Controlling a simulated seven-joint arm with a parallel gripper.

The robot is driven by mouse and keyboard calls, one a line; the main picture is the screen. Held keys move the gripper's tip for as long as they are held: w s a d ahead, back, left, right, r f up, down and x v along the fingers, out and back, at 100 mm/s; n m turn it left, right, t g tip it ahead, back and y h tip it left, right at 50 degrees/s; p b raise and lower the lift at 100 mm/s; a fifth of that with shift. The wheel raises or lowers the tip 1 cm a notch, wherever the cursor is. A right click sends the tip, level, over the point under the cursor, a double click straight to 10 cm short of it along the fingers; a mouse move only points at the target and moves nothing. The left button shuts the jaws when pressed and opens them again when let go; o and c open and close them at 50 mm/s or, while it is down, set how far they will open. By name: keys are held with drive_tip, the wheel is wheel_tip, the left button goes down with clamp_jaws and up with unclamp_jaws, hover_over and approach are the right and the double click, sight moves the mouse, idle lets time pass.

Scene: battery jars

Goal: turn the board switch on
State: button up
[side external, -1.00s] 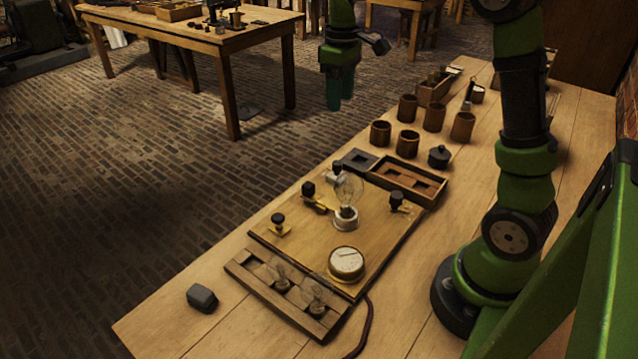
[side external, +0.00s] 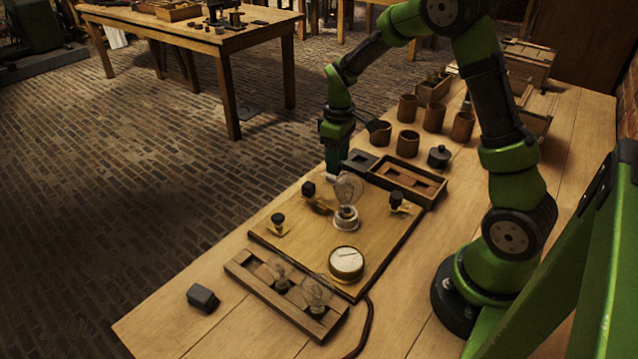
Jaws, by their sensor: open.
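The wooden board (side external: 295,252) lies on the bench, with a bulb (side external: 349,188) in a white socket and a round dial (side external: 346,263). At its far left edge is a brass fitting with a black knob (side external: 308,188), which looks like the switch; its exact lever position is too small to tell. My gripper (side external: 333,170) is open, pointing down at the board's far edge, just behind and right of that knob.
Black-knobbed brass terminals (side external: 278,219) and (side external: 397,199) stand on the board. A compartment tray (side external: 433,196) adjoins its far side, with several brown jars (side external: 408,143) beyond. A wooden rack (side external: 290,304) with bulbs lies in front. A dark block (side external: 202,298) sits at left.

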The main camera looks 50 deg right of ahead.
drive_tip(key=shift+f, duration=0.35)
clamp_jaws()
drive_tip(key=shift+m, duration=0.3)
drive_tip(key=m, duration=1.1)
drive_tip(key=shift+r, duration=0.1)
drive_tip(key=shift+m, duration=0.3)
idle(0.5)
